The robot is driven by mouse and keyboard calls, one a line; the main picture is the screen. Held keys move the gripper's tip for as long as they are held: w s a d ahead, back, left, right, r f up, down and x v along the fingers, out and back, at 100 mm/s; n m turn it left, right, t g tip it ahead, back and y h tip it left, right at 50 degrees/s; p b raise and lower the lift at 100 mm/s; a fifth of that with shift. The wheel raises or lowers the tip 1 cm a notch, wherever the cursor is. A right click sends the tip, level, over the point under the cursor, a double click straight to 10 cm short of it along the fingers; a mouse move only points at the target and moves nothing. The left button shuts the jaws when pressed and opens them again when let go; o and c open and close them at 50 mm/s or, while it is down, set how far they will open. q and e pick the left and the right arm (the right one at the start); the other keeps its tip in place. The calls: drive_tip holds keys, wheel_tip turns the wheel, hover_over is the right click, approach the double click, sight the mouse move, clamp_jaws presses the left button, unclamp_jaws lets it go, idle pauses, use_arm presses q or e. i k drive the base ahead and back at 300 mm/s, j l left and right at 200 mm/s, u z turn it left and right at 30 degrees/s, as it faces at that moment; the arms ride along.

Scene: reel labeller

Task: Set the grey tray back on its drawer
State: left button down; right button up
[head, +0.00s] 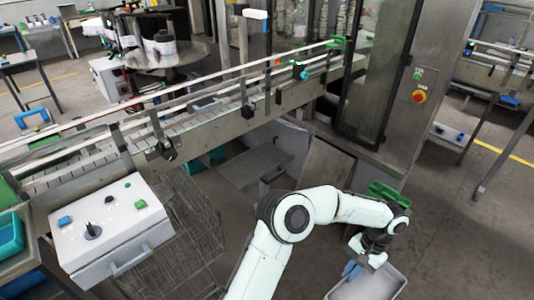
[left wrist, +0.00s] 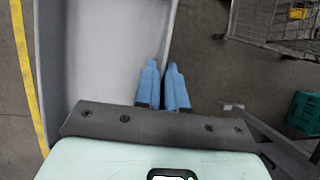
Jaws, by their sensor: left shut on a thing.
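The grey tray (head: 392,284) is at the bottom right of the head view, partly cut off by the picture's edge. In the left wrist view the tray (left wrist: 100,60) fills the left half, and the inside that shows is empty. My left gripper (head: 351,270) is shut on the tray's side wall; its blue fingers (left wrist: 163,88) straddle the rim in the left wrist view. A flat grey plate (head: 256,165) juts out low under the conveyor and may be the drawer; nothing lies on it. My right gripper is not in view.
A conveyor (head: 195,115) runs across above the grey plate. A control box (head: 112,228) stands at the left. A machine cabinet with a red button (head: 419,97) stands at the right. A green crate (head: 383,192) is behind my left arm. Open floor (head: 470,240) lies to the right.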

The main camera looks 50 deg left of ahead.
sight(256, 164)
drive_tip(key=i+j, duration=0.15)
drive_tip(key=i, duration=0.25)
drive_tip(key=i+j, duration=0.1)
drive_tip(key=i, duration=0.35)
drive_tip(key=i+j, duration=0.15)
drive_tip(key=i, duration=0.25)
drive_tip(key=i+l+u, duration=0.1)
drive_tip(key=i+u, duration=0.15)
drive_tip(key=i, duration=0.3)
drive_tip(key=i+l+u, duration=0.25)
drive_tip(key=i, duration=0.25)
drive_tip(key=u, duration=1.5)
drive_tip(key=i+j+u, duration=0.15)
drive_tip(key=u, duration=0.25)
drive_tip(key=i+j+u, duration=0.1)
drive_tip(key=u, duration=0.3)
drive_tip(key=i+u, duration=0.25)
drive_tip(key=u, duration=0.15)
drive_tip(key=i, duration=0.5)
